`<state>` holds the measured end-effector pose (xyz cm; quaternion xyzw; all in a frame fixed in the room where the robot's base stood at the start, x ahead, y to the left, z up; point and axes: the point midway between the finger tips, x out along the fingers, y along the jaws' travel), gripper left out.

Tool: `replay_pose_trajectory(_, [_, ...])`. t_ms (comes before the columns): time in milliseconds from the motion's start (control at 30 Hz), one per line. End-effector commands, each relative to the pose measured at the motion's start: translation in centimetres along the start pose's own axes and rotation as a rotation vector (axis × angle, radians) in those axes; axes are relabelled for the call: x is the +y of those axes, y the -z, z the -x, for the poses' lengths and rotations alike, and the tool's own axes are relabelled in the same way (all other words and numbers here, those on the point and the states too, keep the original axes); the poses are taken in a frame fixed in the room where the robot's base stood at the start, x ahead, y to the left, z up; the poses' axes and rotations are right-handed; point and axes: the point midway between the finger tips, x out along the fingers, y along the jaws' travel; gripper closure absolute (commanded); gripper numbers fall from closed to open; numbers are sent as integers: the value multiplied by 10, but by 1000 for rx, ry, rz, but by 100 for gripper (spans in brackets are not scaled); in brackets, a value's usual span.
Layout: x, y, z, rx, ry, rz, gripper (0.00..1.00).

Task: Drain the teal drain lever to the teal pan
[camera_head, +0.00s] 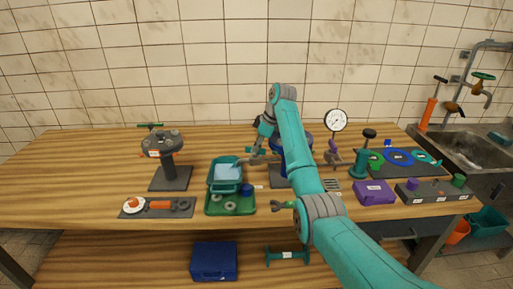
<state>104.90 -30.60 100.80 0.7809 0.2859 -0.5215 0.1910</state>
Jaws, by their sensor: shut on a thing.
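My gripper (254,150) is at the end of my teal arm, beside the blue pump unit (308,143) at the middle of the bench. It is shut at a small teal part by the grey outlet there, which looks like the teal drain lever; the fingers cover most of it, so its angle cannot be told. The teal pan (226,188) stands just left of and below the gripper, with pale blue showing inside it. The pan sits on a green tray (217,210). My arm hides much of the blue pump unit.
A dark stand with an orange-marked flange (160,143) is at left, behind a mat with orange parts (180,212). A pressure gauge (336,120), a purple box (374,192) and a mat with rings (408,168) are at right. A sink (475,145) lies beyond.

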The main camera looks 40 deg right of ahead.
Motion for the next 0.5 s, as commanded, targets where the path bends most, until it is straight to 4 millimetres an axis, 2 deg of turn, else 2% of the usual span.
replay_pose_trajectory(500, [0,-1,0,-1,16,36,100])
